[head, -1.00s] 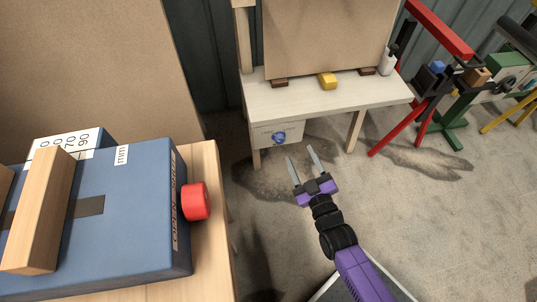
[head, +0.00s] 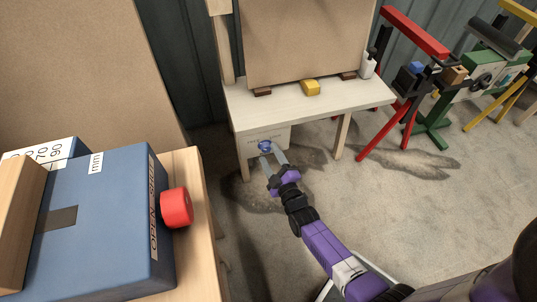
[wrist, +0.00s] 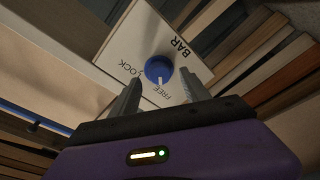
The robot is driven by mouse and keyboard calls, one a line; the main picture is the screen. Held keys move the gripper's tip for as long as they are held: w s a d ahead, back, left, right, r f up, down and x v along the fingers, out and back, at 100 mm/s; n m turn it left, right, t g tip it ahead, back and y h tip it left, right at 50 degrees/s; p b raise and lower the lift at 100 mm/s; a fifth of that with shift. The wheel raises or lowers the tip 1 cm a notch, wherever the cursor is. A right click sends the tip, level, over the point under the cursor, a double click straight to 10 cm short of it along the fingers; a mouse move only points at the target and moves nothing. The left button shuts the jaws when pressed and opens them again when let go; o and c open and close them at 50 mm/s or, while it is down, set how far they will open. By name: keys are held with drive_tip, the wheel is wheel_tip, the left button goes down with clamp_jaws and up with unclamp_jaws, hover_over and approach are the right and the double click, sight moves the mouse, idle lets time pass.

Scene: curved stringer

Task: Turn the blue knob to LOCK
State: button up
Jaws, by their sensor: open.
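The blue knob (head: 264,146) is on a white panel (head: 281,138) under the front of the pale workbench. In the wrist view the knob (wrist: 159,69) is round, with a pale pointer mark toward the word FREE. The word LOCK is to its left on the panel (wrist: 139,38), and BAR is to its upper right. My gripper (head: 273,157) is open, its fingers pointing at the panel. In the wrist view the fingertips (wrist: 162,80) stand apart on either side of the knob's lower part. I cannot tell whether they touch it.
The pale workbench (head: 310,103) carries a brown board (head: 300,40), a yellow block (head: 310,88) and a white bottle (head: 368,65). A blue box (head: 100,220) with a red knob (head: 176,208) is on a wooden table at left. Red and green stands are at right.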

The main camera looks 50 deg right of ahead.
drive_tip(key=shift+w+d, duration=0.35)
drive_tip(key=shift+w, duration=0.3)
clamp_jaws()
